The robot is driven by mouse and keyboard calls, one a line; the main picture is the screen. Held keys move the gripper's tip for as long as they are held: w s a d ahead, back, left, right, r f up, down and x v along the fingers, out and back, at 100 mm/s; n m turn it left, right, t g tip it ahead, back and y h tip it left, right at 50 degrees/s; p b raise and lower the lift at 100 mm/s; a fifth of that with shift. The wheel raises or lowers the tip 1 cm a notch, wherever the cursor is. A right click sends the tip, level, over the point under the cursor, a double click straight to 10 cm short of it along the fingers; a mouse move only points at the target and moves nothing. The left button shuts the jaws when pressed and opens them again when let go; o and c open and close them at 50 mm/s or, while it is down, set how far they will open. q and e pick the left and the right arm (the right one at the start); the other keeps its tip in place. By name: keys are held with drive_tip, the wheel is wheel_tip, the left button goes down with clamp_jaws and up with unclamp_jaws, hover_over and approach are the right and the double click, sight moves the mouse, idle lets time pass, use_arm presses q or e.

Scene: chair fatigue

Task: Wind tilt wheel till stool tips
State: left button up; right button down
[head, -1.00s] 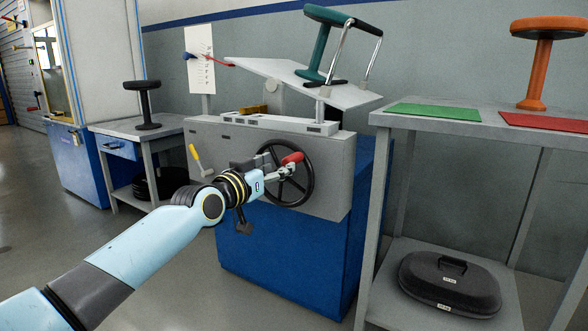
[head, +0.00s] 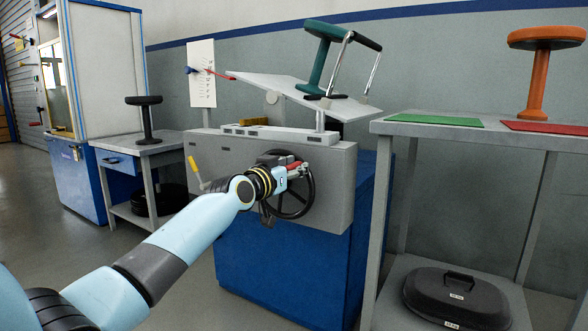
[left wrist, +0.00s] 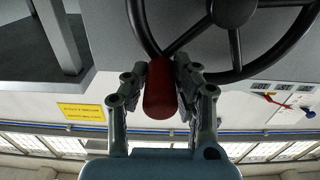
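The black spoked tilt wheel (head: 308,200) is on the front of the grey machine (head: 335,170). My left gripper (head: 298,171) is at the wheel's red handle (head: 293,165), near the top of the rim. In the left wrist view the red handle (left wrist: 160,95) lies between the two fingers (left wrist: 160,82), which close on it from both sides; the wheel rim (left wrist: 140,30) is just beyond. The green stool (head: 322,60) stands on the pale tilt plate (head: 275,84), which slopes down to the right; stool and plate lean together. My right gripper is out of view.
A yellow lever (head: 195,168) sits left of the wheel. A chart (head: 202,90) with a red pointer (head: 222,74) stands behind. A grey bench (head: 400,128) at right holds green and red mats and an orange stool (head: 540,65). A black stool (head: 146,118) is at left.

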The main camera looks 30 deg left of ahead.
use_arm(q)
clamp_jaws()
